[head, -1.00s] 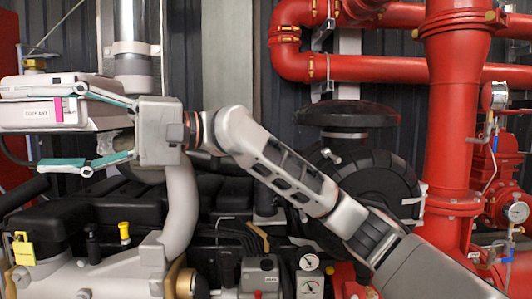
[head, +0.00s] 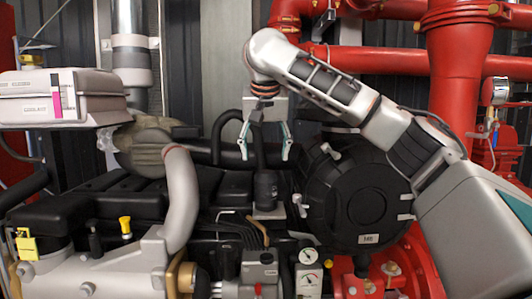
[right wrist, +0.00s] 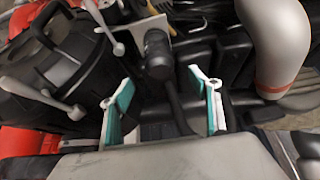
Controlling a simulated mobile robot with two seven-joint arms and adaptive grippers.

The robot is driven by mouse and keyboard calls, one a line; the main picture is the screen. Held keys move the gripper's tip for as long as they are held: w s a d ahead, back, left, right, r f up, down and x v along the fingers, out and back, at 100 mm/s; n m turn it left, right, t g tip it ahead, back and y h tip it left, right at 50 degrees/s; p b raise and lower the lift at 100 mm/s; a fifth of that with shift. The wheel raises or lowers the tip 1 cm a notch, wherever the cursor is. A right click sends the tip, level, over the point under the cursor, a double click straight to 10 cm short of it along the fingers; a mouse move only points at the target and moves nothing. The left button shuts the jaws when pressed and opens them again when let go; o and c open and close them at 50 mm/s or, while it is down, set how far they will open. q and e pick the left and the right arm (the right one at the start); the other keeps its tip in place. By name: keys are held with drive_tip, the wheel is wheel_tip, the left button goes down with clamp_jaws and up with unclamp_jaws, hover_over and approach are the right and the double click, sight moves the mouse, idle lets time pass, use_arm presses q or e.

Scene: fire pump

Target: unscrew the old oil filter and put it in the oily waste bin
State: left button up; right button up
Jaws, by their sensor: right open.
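A short dark cylinder (head: 265,188), which looks like the old oil filter, stands upright on a grey mount in the middle of the engine. It also shows in the right wrist view (right wrist: 158,58), beyond my fingertips. My right gripper (head: 265,154) points down above it, with its two teal-lined fingers spread and nothing between them. The open fingers show in the right wrist view (right wrist: 158,92) too, apart from the cylinder. My left gripper and an oily waste bin are not in view.
A large round black housing (head: 355,200) stands close right of the cylinder. A curved grey pipe (head: 181,200) rises to its left. Pressure gauges (head: 308,256) sit below right. Red pipes (head: 455,85) stand at the right, and a grey labelled box (head: 90,98) is at the left.

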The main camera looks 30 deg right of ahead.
sight(269, 173)
drive_tip(key=shift+x, duration=5.3)
drive_tip(key=shift+w+d+f, duration=0.1)
drive_tip(key=shift+d+f, duration=0.05)
drive_tip(key=shift+d, duration=0.05)
drive_tip(key=c, duration=1.5)
drive_tip(key=n+y, duration=0.1)
drive_tip(key=n, duration=0.2)
drive_tip(key=shift+d+t, duration=0.15)
drive_tip(key=shift+t, duration=0.25)
drive_tip(key=shift+n+y, duration=0.9)
drive_tip(key=shift+n, duration=0.6)
